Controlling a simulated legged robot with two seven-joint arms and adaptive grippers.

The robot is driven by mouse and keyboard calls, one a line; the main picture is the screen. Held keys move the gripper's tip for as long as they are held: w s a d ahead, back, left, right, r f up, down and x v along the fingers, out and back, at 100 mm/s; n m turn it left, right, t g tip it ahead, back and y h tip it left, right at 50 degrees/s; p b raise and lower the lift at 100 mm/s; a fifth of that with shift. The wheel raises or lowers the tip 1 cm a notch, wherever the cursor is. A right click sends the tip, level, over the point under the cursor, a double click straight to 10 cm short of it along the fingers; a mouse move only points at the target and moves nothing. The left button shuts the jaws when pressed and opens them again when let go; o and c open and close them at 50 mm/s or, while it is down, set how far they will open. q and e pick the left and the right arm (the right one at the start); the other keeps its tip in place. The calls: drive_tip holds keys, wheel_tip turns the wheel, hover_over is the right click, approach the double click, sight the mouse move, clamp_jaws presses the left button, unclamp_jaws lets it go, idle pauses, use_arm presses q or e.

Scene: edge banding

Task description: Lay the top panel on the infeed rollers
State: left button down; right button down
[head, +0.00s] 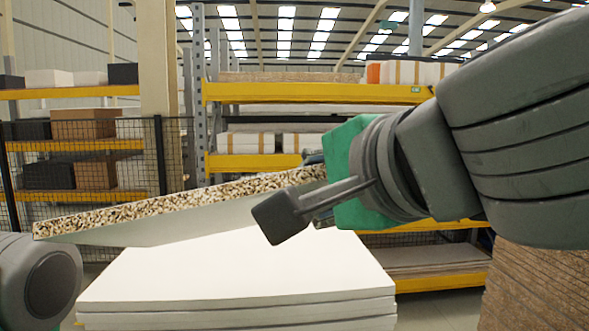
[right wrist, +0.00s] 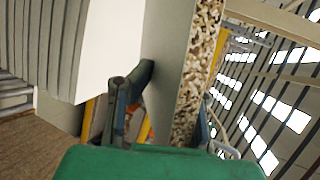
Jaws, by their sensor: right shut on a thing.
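The top panel (head: 180,205) has a speckled chipboard edge and a pale face. It hangs tilted above a stack of white panels (head: 240,270), its left end lower than its right. My right gripper (head: 300,188) is shut on the panel's right end. In the right wrist view the panel (right wrist: 190,75) stands between the fingers of my right gripper (right wrist: 172,105), and the stack (right wrist: 50,45) shows at the left. Part of my left arm is at the lower left of the head view, but its gripper fingers do not show.
Yellow-beamed racks (head: 315,92) with boards and boxes stand behind the stack. A black mesh fence (head: 85,165) runs at the left. A brown chipboard pile (head: 540,285) stands at the lower right. Open floor (head: 440,308) shows between it and the stack.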

drive_tip(key=shift+a+r+g, duration=0.15)
drive_tip(key=shift+r+g, duration=0.15)
drive_tip(key=shift+g, duration=0.1)
drive_tip(key=g, duration=0.1)
drive_tip(key=r+g+h, duration=0.1)
drive_tip(key=g, duration=0.1)
drive_tip(key=shift+w+h, duration=0.1)
drive_tip(key=shift+h, duration=0.2)
drive_tip(key=g, duration=0.1)
drive_tip(key=r+g+h, duration=0.1)
drive_tip(key=g, duration=0.1)
drive_tip(key=r+g+h, duration=0.1)
drive_tip(key=g, duration=0.1)
drive_tip(key=r+g+h, duration=0.1)
drive_tip(key=g, duration=0.1)
drive_tip(key=shift+g, duration=0.4)
drive_tip(key=shift+s, duration=0.2)
